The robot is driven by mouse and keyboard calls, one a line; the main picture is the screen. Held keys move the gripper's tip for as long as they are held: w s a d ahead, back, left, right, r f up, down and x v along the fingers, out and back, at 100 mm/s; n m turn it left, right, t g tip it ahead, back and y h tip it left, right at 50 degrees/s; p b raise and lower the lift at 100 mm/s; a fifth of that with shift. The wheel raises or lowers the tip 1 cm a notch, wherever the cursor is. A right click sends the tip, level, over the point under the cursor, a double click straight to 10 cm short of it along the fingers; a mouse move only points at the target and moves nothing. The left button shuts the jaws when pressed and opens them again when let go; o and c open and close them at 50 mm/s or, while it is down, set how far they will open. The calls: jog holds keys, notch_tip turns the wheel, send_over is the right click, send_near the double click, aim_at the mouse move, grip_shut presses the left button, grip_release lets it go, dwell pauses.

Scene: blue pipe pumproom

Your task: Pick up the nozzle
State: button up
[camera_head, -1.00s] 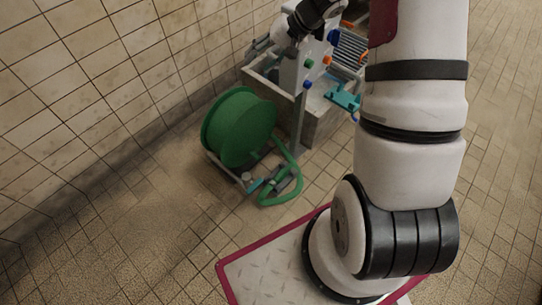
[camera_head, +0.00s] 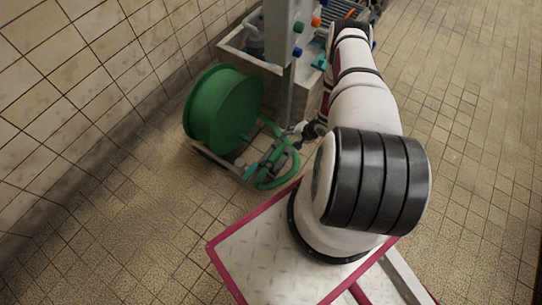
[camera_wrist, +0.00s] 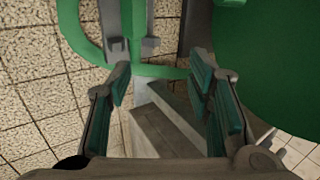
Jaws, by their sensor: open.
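The hose reel (camera_head: 222,108) is a green drum on a low grey frame on the floor, with a green hose (camera_head: 288,168) looping out in front. A small grey and teal piece by the hose end, which looks like the nozzle (camera_head: 250,171), lies low at the frame's front. My gripper (camera_head: 277,143) is reached down close to the hose and partly blends with it. Grey and green parts (camera_wrist: 135,22) show beyond the fingertips; I cannot tell which is the nozzle.
A grey basin (camera_head: 237,45) and a post (camera_head: 288,90) with coloured knobs stand behind the reel. The tiled wall (camera_head: 90,60) is at the left. The tiled floor (camera_head: 450,120) at the right is clear.

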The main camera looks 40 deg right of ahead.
send_near(279, 153)
jog(key=shift+m, duration=0.3)
jog(key=b+x, duration=0.4)
jog(key=shift+w, duration=0.2)
jog(key=shift+b+x, duration=2.1)
jog(key=shift+x, duration=0.8)
jog(key=shift+s+d+f, duration=0.1)
jog(key=shift+s+d, duration=0.05)
jog(key=c, duration=1.1)
